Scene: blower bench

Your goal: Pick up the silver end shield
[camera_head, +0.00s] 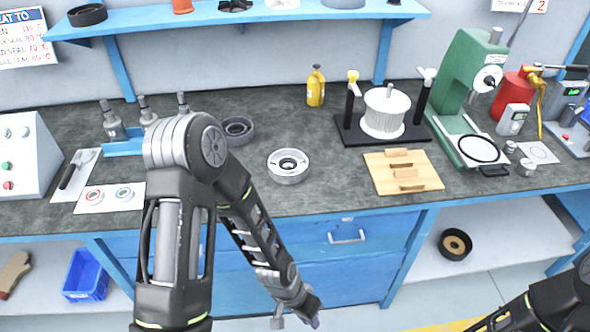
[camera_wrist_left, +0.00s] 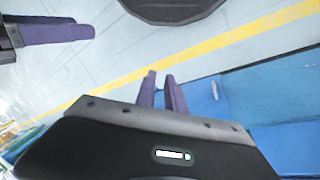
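The silver end shield (camera_head: 288,166), a round metal part with a raised rim and a central hub, lies flat on the dark bench top near the front edge, left of the wooden board. My left gripper (camera_head: 312,318) hangs low in front of the blue drawers, below the bench top and well away from the end shield. In the left wrist view its two purple fingers (camera_wrist_left: 163,80) stand a little apart with nothing between them. My right gripper (camera_wrist_left: 55,32) shows only partly at the upper left of that view; its finger gap is unclear.
A darker grey ring part (camera_head: 238,130) lies behind my left arm. A wooden board (camera_head: 432,178) is right of the end shield, with a black stand holding a white finned part (camera_head: 385,108) behind. A green press (camera_head: 466,85) stands further right. Bench around the end shield is clear.

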